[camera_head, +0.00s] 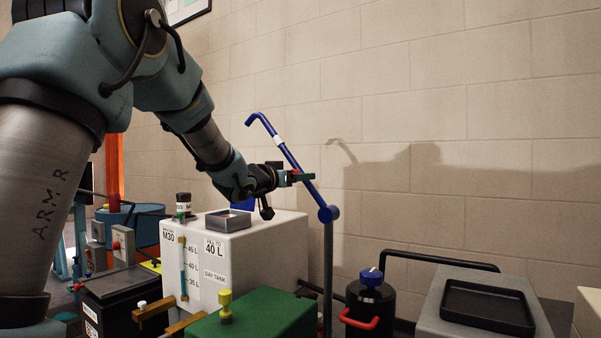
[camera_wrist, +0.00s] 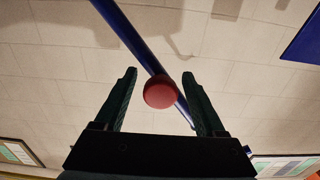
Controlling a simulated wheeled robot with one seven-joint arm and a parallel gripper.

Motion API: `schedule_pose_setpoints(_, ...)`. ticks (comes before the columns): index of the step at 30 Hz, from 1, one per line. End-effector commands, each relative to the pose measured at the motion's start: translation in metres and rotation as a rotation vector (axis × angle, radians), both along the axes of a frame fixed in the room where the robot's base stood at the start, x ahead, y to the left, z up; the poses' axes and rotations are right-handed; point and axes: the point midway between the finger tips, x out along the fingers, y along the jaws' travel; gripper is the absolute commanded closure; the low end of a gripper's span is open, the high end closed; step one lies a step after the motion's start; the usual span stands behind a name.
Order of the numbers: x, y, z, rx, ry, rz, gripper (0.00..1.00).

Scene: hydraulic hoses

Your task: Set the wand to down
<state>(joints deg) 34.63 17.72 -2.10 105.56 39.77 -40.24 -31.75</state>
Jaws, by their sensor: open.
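The wand (camera_head: 290,158) is a blue rod with a bent hooked top and a white band. It leans up and left from a blue pivot on a grey upright post. My gripper (camera_head: 302,177) is at the lower half of the wand, on its left side. In the wrist view, my gripper (camera_wrist: 166,80) is open, with dark green fingers either side of a round red knob (camera_wrist: 160,92). The blue wand (camera_wrist: 135,40) runs diagonally behind the knob. I cannot tell whether either finger touches the knob or the rod.
A white day tank (camera_head: 255,255) stands below my gripper, with a small grey open box (camera_head: 228,219) on top. A green box (camera_head: 262,315) is in front. A black canister (camera_head: 370,305) and a grey unit with a black tray (camera_head: 488,306) stand right. The wall is behind.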

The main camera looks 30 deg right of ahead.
Motion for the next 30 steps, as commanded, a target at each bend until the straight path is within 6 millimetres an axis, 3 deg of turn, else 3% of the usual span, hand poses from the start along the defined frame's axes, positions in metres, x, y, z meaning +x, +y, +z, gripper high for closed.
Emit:
schedule_pose_setpoints(6,0.008,-0.015,0.000,0.001,0.000,0.001,0.28)
schedule_pose_setpoints(15,0.009,-0.016,0.000,0.001,0.000,0.001,0.29)
schedule_pose_setpoints(30,0.009,-0.015,-0.001,0.001,0.000,0.002,0.85)
